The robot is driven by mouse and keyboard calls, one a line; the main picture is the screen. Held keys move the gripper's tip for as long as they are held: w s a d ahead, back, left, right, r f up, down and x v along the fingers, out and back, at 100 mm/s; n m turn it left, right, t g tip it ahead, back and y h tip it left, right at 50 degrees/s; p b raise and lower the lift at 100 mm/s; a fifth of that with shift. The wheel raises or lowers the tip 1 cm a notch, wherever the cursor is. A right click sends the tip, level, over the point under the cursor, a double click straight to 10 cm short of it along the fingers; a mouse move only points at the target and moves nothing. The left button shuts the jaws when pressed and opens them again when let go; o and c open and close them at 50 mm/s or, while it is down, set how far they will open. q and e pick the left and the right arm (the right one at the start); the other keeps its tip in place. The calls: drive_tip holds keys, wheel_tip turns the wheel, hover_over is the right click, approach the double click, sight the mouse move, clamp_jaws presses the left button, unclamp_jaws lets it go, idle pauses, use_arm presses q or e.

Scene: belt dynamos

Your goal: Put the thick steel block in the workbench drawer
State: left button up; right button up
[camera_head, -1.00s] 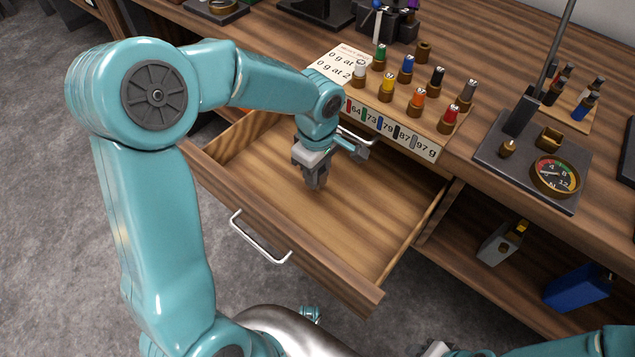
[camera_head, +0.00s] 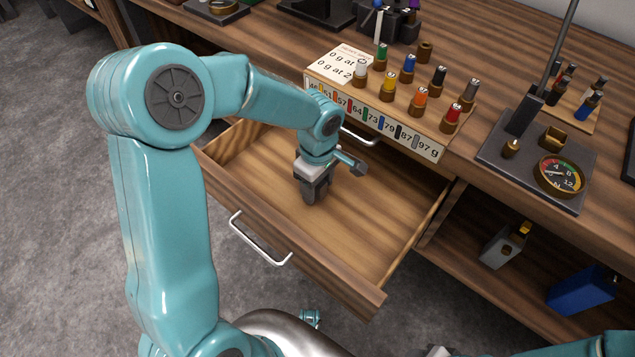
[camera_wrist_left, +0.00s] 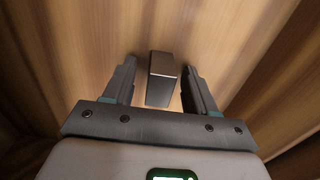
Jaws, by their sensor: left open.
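The workbench drawer (camera_head: 372,228) is pulled open, with a bare wooden floor and a silver handle (camera_head: 262,240) on its front. My left gripper (camera_head: 314,196) points down inside the drawer, low over its floor. In the left wrist view the gripper (camera_wrist_left: 160,85) is open, with a finger on each side of the thick steel block (camera_wrist_left: 162,78). Narrow gaps show between block and fingers. The block is grey with a lighter end face and is hidden by the gripper in the head view. A grey part at the bottom edge may be my right gripper (camera_head: 437,351).
A labelled rack (camera_head: 395,128) with several colour-topped weights stands on the bench behind the drawer. A dark stand with a dial (camera_head: 560,175) is at right. A blue block (camera_head: 580,290) and a grey block (camera_head: 503,245) sit on the shelf below.

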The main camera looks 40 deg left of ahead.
use_arm(q)
drive_tip(key=shift+r, duration=0.25)
wheel_tip(320, 180, up, 12)
drive_tip(key=p, duration=0.2)
drive_tip(key=shift+p, duration=0.4)
drive_tip(key=shift+s+f, duration=0.1)
drive_tip(key=shift+f, duration=0.05)
